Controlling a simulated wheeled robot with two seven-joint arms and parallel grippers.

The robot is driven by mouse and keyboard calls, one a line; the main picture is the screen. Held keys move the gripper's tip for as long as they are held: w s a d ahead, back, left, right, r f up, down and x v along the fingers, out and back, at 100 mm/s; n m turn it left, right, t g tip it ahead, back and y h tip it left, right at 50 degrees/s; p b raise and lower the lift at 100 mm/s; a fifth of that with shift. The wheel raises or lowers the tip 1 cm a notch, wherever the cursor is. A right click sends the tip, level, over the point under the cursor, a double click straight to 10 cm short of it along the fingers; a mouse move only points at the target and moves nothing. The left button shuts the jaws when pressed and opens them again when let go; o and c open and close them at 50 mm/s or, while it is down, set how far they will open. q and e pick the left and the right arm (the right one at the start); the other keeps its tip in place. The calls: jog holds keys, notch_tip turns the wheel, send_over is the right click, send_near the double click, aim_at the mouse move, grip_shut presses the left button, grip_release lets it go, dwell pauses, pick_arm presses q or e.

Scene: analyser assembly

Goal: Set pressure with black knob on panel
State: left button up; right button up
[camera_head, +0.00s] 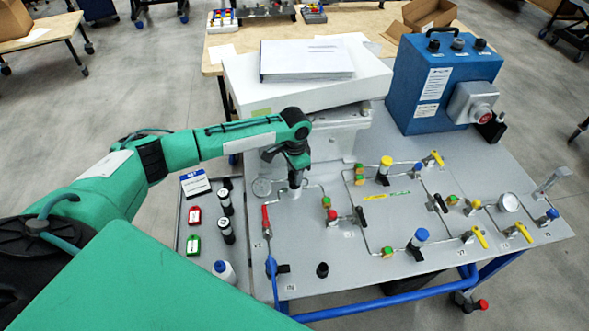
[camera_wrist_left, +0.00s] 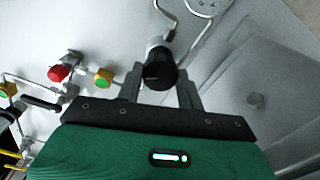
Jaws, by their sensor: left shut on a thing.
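The black knob (camera_wrist_left: 159,70) shows between the fingers in the left wrist view, on top of a pale fitting with a metal pipe beside it. In the head view it is mostly hidden under my left gripper (camera_head: 296,176). That gripper points down at the back left of the grey panel (camera_head: 350,275). Its two fingers (camera_wrist_left: 161,88) stand on either side of the knob, shut on it. A round gauge (camera_head: 262,187) is just left of the knob in the head view, and part of it shows in the left wrist view (camera_wrist_left: 207,5); I cannot read its pressure. My right gripper is in neither view.
Pipes with coloured valves cover the panel's middle and right, including a red lever (camera_head: 266,221) near the gripper. A blue box (camera_head: 440,82) with an emergency button stands at the back right. A white block with a binder (camera_head: 306,60) lies behind the gripper.

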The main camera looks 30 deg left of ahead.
pick_arm(q)
jog(key=shift+m, duration=0.4)
jog(key=o, duration=1)
jog(key=shift+r+b, duration=1.5)
jog(key=shift+r, duration=5.45)
jog(key=shift+f, duration=0.1)
